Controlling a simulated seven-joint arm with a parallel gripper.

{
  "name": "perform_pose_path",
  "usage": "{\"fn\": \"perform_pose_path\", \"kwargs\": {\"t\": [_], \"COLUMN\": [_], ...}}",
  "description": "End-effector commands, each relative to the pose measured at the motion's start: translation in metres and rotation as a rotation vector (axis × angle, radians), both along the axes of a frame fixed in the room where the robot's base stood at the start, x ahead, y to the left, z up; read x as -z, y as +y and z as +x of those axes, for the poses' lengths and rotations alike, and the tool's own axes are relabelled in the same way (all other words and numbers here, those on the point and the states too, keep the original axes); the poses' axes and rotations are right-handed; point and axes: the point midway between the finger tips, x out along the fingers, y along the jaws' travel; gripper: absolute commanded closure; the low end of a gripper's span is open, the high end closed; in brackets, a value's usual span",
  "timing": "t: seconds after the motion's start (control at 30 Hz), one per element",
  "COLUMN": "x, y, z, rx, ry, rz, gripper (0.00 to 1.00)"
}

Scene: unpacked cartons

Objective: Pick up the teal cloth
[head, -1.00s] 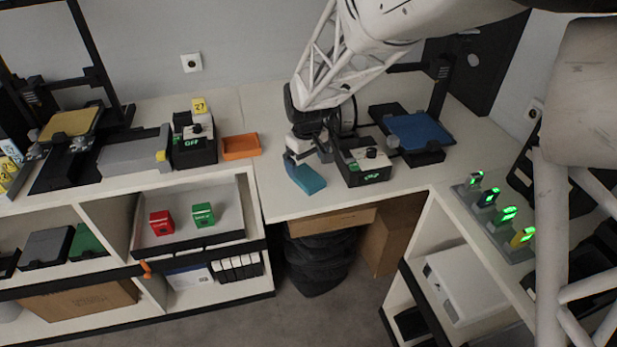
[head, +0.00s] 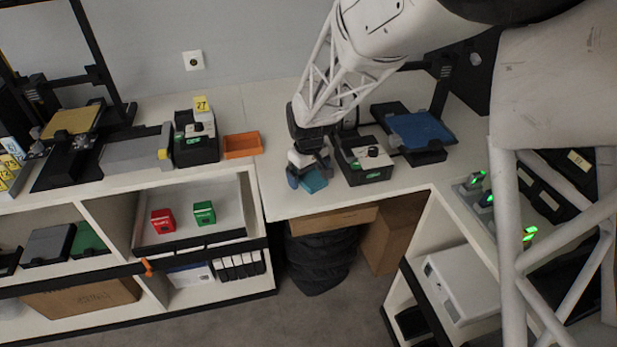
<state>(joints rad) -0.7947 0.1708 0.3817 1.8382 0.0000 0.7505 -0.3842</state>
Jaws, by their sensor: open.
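A teal thing (head: 315,181) lies on the white worktop near its front edge, left of a black control box. It is the only teal item I can make out. It looks more like a small flat-sided box or tray than a cloth, but it is too small and too covered to be sure. My gripper (head: 307,174) is low over it, pointing down and open. One dark-blue finger shows at its left side and the other finger is at its right rear. My gripper hides its back part. I cannot tell whether the fingers touch it.
The black box (head: 364,160) with a green display stands close at the right, before a printer with a blue bed (head: 420,131). An orange tray (head: 241,145) and another black box (head: 195,140) stand at the left. Worktop between tray and gripper is clear.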

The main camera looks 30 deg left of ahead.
Motion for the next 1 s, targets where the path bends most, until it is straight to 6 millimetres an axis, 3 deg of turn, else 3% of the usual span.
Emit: {"fn": "perform_pose_path", "kwargs": {"t": [0.23, 0.6, 1.0], "x": [0.0000, -0.0001, -0.0055], "y": [0.0000, 0.0000, 0.0001], "z": [0.0000, 0.0000, 0.0001], "rx": [0.000, 0.000, 0.000], "ry": [0.000, 0.000, 0.000], "rz": [0.000, 0.000, 0.000], "gripper": [0.03, 0.58, 0.58]}}
